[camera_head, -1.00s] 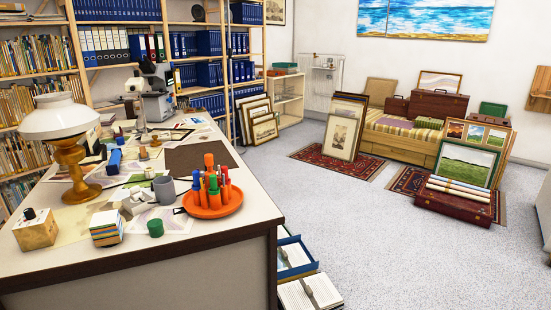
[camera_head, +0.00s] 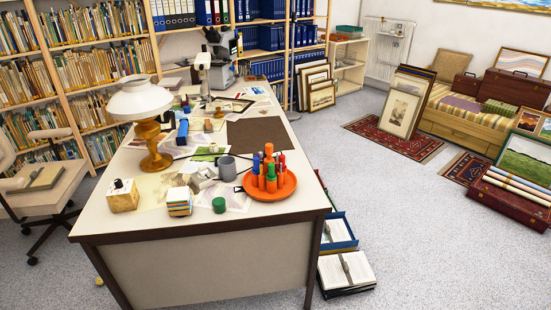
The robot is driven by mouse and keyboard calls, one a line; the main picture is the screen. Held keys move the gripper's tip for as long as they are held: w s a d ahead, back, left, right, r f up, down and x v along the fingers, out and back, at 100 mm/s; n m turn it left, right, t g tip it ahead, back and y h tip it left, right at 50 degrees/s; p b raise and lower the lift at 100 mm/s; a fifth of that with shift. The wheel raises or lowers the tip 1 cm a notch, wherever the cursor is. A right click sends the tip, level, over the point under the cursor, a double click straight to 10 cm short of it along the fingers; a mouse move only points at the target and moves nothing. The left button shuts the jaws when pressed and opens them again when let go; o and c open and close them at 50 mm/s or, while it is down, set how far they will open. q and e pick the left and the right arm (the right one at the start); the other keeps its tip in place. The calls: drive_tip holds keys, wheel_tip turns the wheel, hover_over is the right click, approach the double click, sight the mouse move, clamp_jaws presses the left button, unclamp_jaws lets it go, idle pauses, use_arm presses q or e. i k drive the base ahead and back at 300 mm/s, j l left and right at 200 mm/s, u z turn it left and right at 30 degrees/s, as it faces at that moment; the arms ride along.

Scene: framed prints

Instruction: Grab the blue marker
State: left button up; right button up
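Several markers stand upright in a group on a round orange dish (camera_head: 289,189) near the right front edge of the desk. A blue-capped marker (camera_head: 256,164) stands at the left of the group. At this size I cannot tell blue caps from blue bodies for certain. Neither of my grippers is in view.
The desk (camera_head: 160,225) also holds a white lamp (camera_head: 140,102), a grey mug (camera_head: 227,168), a green cylinder (camera_head: 219,205) and small blocks. A chair (camera_head: 38,190) stands at the left.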

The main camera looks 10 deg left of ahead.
sight(256, 160)
drive_tip(key=i+l+u, duration=0.2)
drive_tip(key=i, duration=0.2)
drive_tip(key=i+l+u, duration=0.2)
drive_tip(key=i, duration=0.25)
drive_tip(key=j, duration=0.1)
